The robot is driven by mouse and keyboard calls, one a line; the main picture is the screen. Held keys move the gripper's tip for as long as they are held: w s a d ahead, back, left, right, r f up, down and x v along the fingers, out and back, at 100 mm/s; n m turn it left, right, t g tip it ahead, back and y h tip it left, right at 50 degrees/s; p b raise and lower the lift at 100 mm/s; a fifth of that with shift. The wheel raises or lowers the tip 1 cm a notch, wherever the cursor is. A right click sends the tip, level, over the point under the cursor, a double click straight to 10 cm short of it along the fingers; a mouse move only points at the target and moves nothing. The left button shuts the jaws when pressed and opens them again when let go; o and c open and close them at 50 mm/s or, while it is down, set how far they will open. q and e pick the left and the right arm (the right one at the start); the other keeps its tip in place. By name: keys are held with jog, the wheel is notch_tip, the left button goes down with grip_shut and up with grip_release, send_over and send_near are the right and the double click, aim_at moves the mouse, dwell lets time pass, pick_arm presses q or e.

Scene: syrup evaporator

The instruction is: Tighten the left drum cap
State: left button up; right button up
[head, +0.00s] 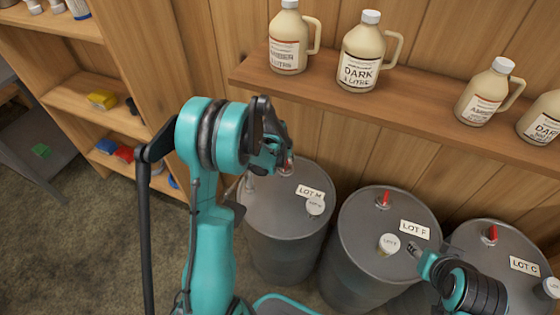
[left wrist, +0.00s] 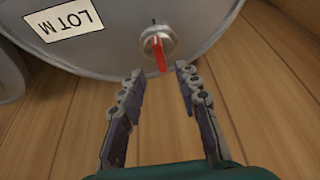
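The left drum (head: 285,215), labelled LOT M, stands against the wood wall. Its round metal cap with a red lever (left wrist: 158,45) shows in the left wrist view, near the drum's rim; in the head view my left gripper mostly covers it. My left gripper (left wrist: 160,72) is open and empty. Its fingertips are just short of the cap, with the red lever pointing into the gap between them. My right gripper (head: 420,255) is over the LOT F drum (head: 360,265), close to its white round piece (head: 388,244); its fingers are too small to judge.
A third drum, LOT C (head: 500,255), stands at the right. A wooden shelf (head: 420,95) with several syrup jugs (head: 365,50) hangs above the drums. A shelving unit (head: 95,105) with small coloured items is at the left. Carpeted floor lies free at lower left.

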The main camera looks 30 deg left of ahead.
aim_at(286, 163)
pick_arm(q)
jog(key=b+x, duration=0.2)
jog(key=x, duration=0.4)
jog(key=shift+w+f, duration=0.1)
jog(key=shift+f, duration=0.1)
grip_shut()
